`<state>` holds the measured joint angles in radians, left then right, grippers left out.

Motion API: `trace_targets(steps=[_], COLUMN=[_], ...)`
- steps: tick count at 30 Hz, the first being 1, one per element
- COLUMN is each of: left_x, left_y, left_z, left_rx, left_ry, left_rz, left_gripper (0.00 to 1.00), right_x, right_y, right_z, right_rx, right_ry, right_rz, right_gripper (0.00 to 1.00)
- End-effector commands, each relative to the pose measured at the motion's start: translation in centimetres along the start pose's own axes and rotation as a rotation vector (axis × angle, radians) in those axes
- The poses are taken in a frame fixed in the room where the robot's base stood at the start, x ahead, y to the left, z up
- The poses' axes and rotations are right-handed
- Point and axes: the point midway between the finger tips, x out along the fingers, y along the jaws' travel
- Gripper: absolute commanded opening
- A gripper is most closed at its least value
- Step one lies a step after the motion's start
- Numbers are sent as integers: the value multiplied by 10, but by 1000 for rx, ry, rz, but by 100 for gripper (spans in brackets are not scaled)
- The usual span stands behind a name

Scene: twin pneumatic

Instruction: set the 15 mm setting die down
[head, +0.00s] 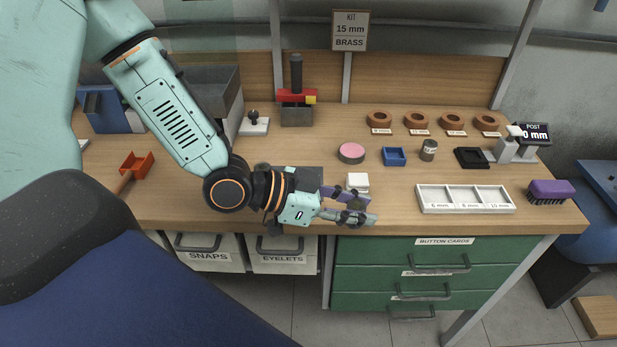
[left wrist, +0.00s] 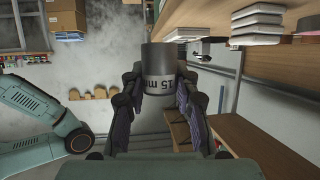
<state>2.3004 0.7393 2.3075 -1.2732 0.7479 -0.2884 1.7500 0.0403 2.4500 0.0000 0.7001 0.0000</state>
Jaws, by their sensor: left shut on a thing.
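In the head view my left gripper (head: 352,213) is at the bench's front edge, just in front of a small white block (head: 357,181). The die is mostly hidden between the fingers there. Several brown rings (head: 418,118) with size labels stand at the back right of the wooden bench (head: 300,150). My right gripper is not in view.
A pink round pad (head: 351,152), blue tray (head: 394,156), grey cylinder (head: 428,151) and black tray (head: 471,158) stand mid-bench. A white compartment tray (head: 465,208) and purple brush (head: 550,190) are at right. A red-topped press (head: 297,98) stands behind. Bare wood lies right of the white block.

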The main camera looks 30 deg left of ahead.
Motion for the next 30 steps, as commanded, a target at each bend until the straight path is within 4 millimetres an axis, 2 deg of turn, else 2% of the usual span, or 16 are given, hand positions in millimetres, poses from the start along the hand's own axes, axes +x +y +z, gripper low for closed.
trace_targets(steps=[8,14,20,24,30], left_x=[6,1,-19,-41,-73], left_y=[-25,-58,-95,-120,-144], left_z=[-20,-28,-32,-32,-29], left_rx=[-84,-169,-266,-336,-412], left_ry=[-4,-2,2,4,5], left_rz=[-216,-425,-659,-824,-999], left_gripper=[0,0,0,0,0], right_x=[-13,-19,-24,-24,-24], right_y=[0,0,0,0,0], right_z=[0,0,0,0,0], right_rx=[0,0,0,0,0], right_ry=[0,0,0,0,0], right_rz=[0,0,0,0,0], right_gripper=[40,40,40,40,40])
